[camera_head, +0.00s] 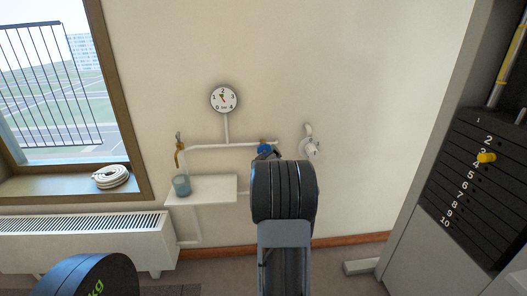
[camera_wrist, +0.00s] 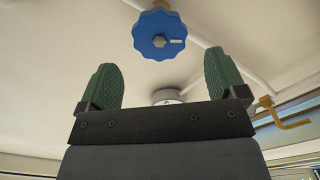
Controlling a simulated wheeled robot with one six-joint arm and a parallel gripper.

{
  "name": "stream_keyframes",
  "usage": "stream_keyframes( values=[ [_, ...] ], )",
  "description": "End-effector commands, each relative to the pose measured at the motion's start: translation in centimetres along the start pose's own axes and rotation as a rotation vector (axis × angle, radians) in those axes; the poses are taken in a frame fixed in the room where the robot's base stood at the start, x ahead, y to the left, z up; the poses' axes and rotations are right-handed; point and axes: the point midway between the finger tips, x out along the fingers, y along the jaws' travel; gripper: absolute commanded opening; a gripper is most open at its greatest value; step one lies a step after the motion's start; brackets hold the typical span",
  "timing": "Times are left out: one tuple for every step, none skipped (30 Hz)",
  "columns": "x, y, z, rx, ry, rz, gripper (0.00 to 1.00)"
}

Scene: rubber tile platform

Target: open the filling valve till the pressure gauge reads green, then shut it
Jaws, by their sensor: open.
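The blue valve wheel (camera_head: 264,150) sits on the white wall pipe, partly hidden by my arm. In the wrist view the wheel (camera_wrist: 158,32), with a white mark on its hub, is beyond the fingertips, apart from them. My gripper (camera_wrist: 161,74) is open and empty, its green pads either side of the view. In the head view my arm hides it. The round pressure gauge (camera_head: 223,98) stands above the pipe, numbered 0 to 4. Its needle appears to point up-left; green at the top is too small to judge. My gripper partly hides the gauge (camera_wrist: 166,96) in the wrist view.
A brass tap (camera_head: 179,152) hangs over a glass (camera_head: 181,186) on a white shelf (camera_head: 215,190). A white fitting (camera_head: 311,148) is right of the wheel. A radiator (camera_head: 80,240), window and weight stack (camera_head: 470,180) flank the wall. Bare wall lies right of the fitting.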

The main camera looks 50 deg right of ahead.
Motion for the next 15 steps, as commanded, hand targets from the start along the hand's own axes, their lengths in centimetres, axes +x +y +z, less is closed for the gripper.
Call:
stream_keyframes(
  values=[
    [1.1, -0.2, 0.1, 0.000, 0.000, -0.001, 0.90],
    [1.7, -0.2, 0.1, 0.001, 0.000, -0.001, 0.90],
    [2.4, -0.2, 0.1, 0.001, 0.000, -0.001, 0.90],
    [2.9, -0.2, 0.1, 0.001, 0.000, -0.001, 0.90],
    [3.4, -0.2, 0.1, 0.001, 0.000, -0.001, 0.90],
    [4.0, -0.2, 0.1, 0.001, -0.001, -0.001, 0.90],
    [4.5, -0.1, 0.1, 0.001, 0.000, -0.001, 0.90],
    [4.9, -0.1, 0.1, 0.001, 0.000, -0.001, 0.90],
    [5.4, -0.2, 0.1, 0.001, -0.001, -0.001, 0.90],
    [5.7, -0.1, 0.1, 0.001, -0.001, -0.001, 0.90],
    [6.0, -0.1, 0.1, 0.001, 0.000, -0.001, 0.90],
    [6.4, -0.1, 0.1, 0.001, 0.000, -0.001, 0.90],
    [6.6, -0.1, 0.1, 0.001, -0.001, -0.001, 0.90],
    [6.8, -0.1, 0.0, 0.001, -0.001, -0.002, 0.90],
    [7.1, -0.1, 0.0, 0.001, -0.001, -0.001, 0.90]
  ],
)
